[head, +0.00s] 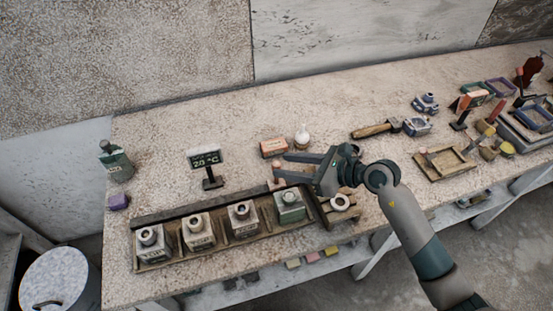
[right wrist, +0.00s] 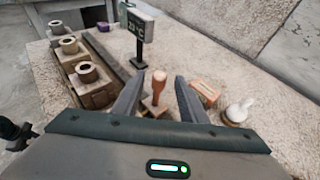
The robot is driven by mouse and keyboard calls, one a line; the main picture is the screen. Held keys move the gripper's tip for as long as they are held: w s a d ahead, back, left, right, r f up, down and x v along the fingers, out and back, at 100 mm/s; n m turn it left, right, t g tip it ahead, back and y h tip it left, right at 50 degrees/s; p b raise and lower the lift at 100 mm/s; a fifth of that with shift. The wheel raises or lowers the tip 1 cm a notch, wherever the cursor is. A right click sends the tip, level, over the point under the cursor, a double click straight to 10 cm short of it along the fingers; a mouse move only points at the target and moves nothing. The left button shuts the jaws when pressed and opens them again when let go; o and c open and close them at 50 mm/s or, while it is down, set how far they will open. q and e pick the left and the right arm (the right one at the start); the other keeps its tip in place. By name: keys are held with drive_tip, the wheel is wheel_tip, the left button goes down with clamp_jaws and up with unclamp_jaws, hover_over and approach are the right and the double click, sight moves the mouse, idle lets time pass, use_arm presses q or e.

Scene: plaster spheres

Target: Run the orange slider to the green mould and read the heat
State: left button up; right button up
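The orange slider (head: 277,180) is a peg with an orange knob, standing at the back edge of the mould tray near the green mould (head: 291,207). In the right wrist view the orange slider (right wrist: 158,80) stands upright between my fingers. My right gripper (head: 279,166) is open around it; a gap shows on both sides of the peg. The green mould is at the right end of the row; I cannot make it out in the right wrist view. My left gripper is not in view.
Pale moulds (head: 198,232) fill the tray left of the green one. An orange-and-white box (head: 273,147) and a white bottle (head: 302,137) stand close behind my gripper. A green bottle (head: 115,162) stands far left.

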sight(280, 165)
drive_tip(key=shift+p+x, duration=0.45)
drive_tip(key=shift+x, duration=1.7)
drive_tip(key=shift+d, duration=0.1)
